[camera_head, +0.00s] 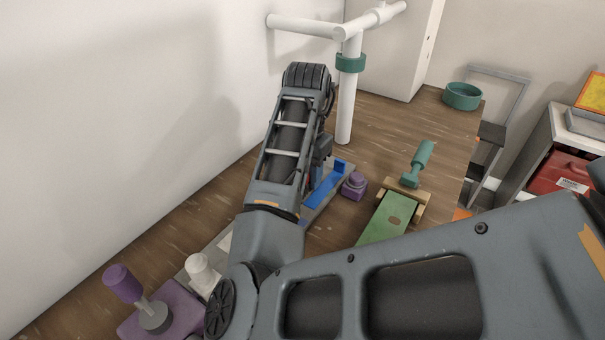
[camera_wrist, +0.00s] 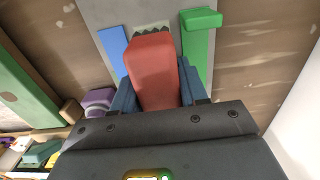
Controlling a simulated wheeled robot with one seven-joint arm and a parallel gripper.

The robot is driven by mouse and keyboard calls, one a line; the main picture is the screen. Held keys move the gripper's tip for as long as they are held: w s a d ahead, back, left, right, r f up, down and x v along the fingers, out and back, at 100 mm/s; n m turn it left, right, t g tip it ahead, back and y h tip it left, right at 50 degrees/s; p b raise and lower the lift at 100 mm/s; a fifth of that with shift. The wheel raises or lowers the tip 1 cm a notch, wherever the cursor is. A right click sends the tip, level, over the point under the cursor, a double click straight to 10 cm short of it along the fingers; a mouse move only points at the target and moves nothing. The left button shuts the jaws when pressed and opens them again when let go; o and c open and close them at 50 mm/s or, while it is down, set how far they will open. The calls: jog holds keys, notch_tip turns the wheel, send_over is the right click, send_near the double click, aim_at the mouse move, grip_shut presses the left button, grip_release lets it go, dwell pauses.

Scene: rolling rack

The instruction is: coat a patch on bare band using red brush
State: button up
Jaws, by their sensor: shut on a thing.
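My gripper (camera_wrist: 157,82) is shut on the red brush (camera_wrist: 152,62), whose red body fills the middle of the wrist view between two blue-grey fingers. A dark jagged edge shows at the brush's far end, over a pale area. A grey board (camera_wrist: 168,17) lies beneath, with a blue strip (camera_wrist: 112,48) to the left and a green piece (camera_wrist: 200,42) to the right. The bare band seems to be the grey part between them, largely hidden by the brush. Whether the brush touches it, I cannot tell. In the head view my arm hides most of the gripper; the blue strip (camera_head: 327,184) shows beside it.
A purple knob (camera_head: 354,186) stands right of the board. A green board (camera_head: 385,220) and a teal-handled tool (camera_head: 417,165) lie farther right. A white post (camera_head: 347,105) with a teal collar rises behind. A purple-handled item (camera_head: 128,290) stands front left, near the white wall.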

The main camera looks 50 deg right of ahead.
jog(key=shift+d, duration=0.25)
jog(key=shift+a, duration=0.1)
jog(key=shift+s+a, duration=0.1)
jog(key=shift+a, duration=1.6)
jog(key=shift+d, duration=0.1)
jog(key=shift+d+p, duration=0.45)
jog(key=shift+d, duration=0.5)
jog(key=shift+r, duration=0.1)
notch_tip(320, 180, up, 2)
jog(key=shift+r+p, duration=0.15)
jog(key=shift+p, duration=1.05)
jog(key=shift+r, duration=1.75)
